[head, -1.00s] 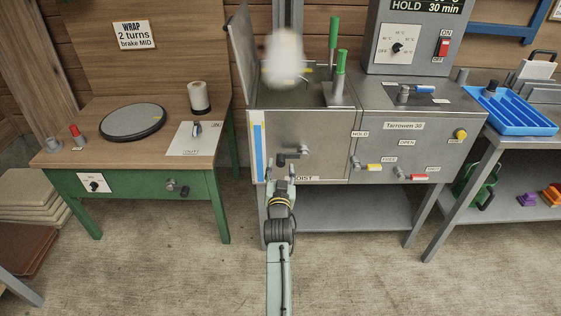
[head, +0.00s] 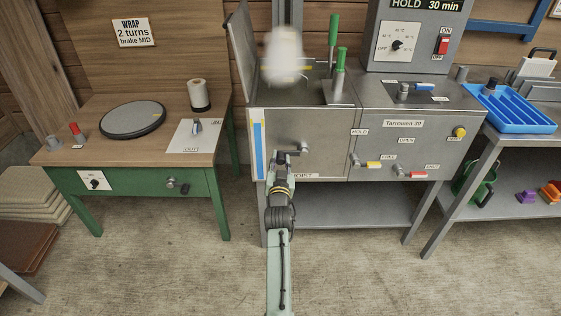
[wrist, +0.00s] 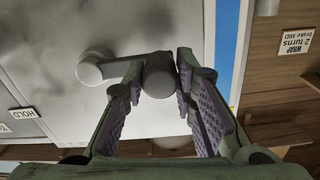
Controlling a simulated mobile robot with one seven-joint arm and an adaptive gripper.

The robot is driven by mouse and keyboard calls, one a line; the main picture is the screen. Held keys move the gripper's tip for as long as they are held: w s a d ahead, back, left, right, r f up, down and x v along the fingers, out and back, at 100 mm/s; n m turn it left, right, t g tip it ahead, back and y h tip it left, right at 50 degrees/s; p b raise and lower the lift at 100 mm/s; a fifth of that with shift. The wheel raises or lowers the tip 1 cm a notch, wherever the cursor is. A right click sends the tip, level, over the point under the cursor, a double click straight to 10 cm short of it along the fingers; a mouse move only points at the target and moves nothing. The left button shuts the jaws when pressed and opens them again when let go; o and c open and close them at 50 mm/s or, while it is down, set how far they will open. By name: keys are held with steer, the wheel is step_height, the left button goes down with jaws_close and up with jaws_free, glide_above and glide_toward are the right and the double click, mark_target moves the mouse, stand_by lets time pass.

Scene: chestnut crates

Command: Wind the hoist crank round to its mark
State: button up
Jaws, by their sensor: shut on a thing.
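The hoist crank (head: 303,149) is a grey crank on the front of the steel cabinet, above a partly hidden HOIST label (head: 306,176). Its arm points left from the pivot, nearly level. My gripper (head: 280,160) is at the handle end of the crank. In the wrist view the round handle of the crank (wrist: 158,78) sits between the purple-padded jaws of my gripper (wrist: 160,95), and the pivot end is to the left. The jaws are shut on the handle. I cannot make out the crank's mark.
A blurred white bundle (head: 283,55) hangs above the steel cabinet (head: 330,125), beside a raised lid (head: 243,50). Yellow and red handled valves (head: 418,174) are to the right on the same front. A green bench (head: 130,183) stands left. The floor in front is clear.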

jaws_close()
steer(key=shift+f, duration=0.2)
stand_by(0.3)
